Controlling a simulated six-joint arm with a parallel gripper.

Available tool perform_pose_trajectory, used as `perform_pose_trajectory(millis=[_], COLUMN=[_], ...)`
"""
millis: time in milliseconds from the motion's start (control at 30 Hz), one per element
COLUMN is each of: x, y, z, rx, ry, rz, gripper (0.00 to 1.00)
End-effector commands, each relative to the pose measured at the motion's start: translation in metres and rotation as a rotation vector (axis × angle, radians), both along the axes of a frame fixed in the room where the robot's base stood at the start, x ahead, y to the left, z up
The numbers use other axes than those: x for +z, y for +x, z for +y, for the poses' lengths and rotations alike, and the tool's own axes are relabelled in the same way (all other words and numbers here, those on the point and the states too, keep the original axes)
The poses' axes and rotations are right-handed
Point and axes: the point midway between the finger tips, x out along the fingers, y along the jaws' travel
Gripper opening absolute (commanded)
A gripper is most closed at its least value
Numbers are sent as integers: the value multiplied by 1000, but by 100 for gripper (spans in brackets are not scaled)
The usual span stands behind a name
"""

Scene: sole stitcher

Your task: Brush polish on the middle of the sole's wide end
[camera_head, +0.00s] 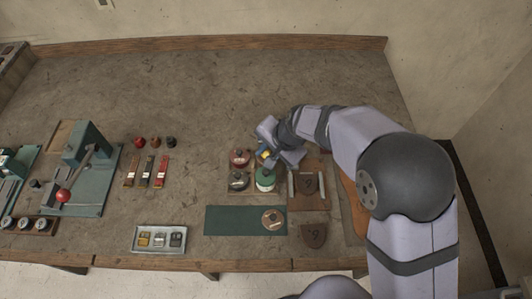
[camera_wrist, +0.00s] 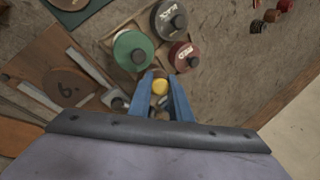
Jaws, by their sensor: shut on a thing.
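My gripper (camera_head: 267,157) is over the far right part of the tin tray. In the wrist view its blue fingers (camera_wrist: 160,88) are shut on a small yellow-topped thing (camera_wrist: 160,87). Its lower part is hidden, so I cannot tell whether it is a brush, or whether it touches the tray. The brown sole (camera_head: 308,184) lies flat between two pale rails on a wooden board, right of the gripper. In the wrist view the sole (camera_wrist: 68,86) is left of the fingers and carries a dark mark.
A red tin (camera_head: 239,158), a dark grey tin (camera_head: 238,181) and a green tin (camera_head: 265,180) sit close to my gripper. A green mat (camera_head: 230,220) with a round brown piece (camera_head: 272,219) lies in front. Another brown piece (camera_head: 314,235) is near the table edge.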

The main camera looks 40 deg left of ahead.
Motion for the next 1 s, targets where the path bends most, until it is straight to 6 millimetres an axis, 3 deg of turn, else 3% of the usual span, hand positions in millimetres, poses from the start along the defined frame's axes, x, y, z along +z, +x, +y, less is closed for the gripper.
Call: perform_pose_trajectory(millis=[467,1000], x=[3,42], y=[-1,0], z=[-1,0], rx=[0,-1], ry=[-4,-1], rz=[3,1], gripper=[0,0])
